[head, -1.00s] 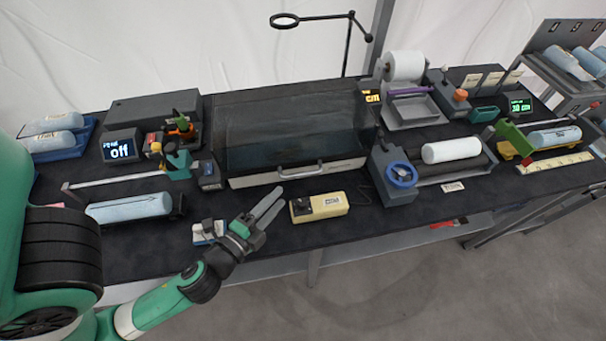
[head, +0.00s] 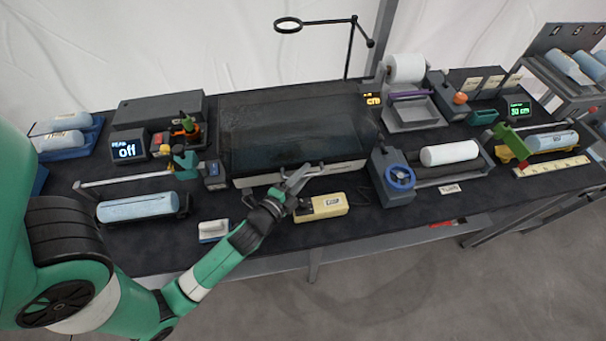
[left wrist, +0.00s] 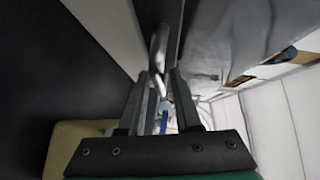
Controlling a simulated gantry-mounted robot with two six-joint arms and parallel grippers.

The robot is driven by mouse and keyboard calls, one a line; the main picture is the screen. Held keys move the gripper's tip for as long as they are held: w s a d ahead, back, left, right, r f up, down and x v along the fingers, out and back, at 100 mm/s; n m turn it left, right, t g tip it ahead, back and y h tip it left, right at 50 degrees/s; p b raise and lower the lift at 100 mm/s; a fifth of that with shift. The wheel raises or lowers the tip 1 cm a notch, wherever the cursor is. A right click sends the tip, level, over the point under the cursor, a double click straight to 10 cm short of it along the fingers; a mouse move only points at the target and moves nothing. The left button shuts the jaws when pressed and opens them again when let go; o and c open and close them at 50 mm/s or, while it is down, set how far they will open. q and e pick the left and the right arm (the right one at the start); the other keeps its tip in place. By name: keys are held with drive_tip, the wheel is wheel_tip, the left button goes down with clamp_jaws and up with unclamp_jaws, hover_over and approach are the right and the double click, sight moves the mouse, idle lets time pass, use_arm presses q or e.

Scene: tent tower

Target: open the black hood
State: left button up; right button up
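The black hood (head: 290,128) is down on its pale base in the middle of the table in the head view. Its metal front handle is partly hidden by my left gripper (head: 301,178), which reaches in from the lower left at the hood's front edge. In the left wrist view the handle (left wrist: 159,48) lies ahead, its near end between the fingertips of my left gripper (left wrist: 164,82). The two fingers are apart, with a gap between them; I cannot tell whether they touch the handle. My right gripper is not in view.
A cream box (head: 322,206) sits just below the gripper. A device with a blue wheel (head: 400,177) stands to the right of the hood. A small screen (head: 128,149) and a blue roll (head: 138,207) are at the left. A magnifier arm (head: 350,45) rises behind.

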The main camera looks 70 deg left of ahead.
use_arm(q)
clamp_jaws()
idle(1.2)
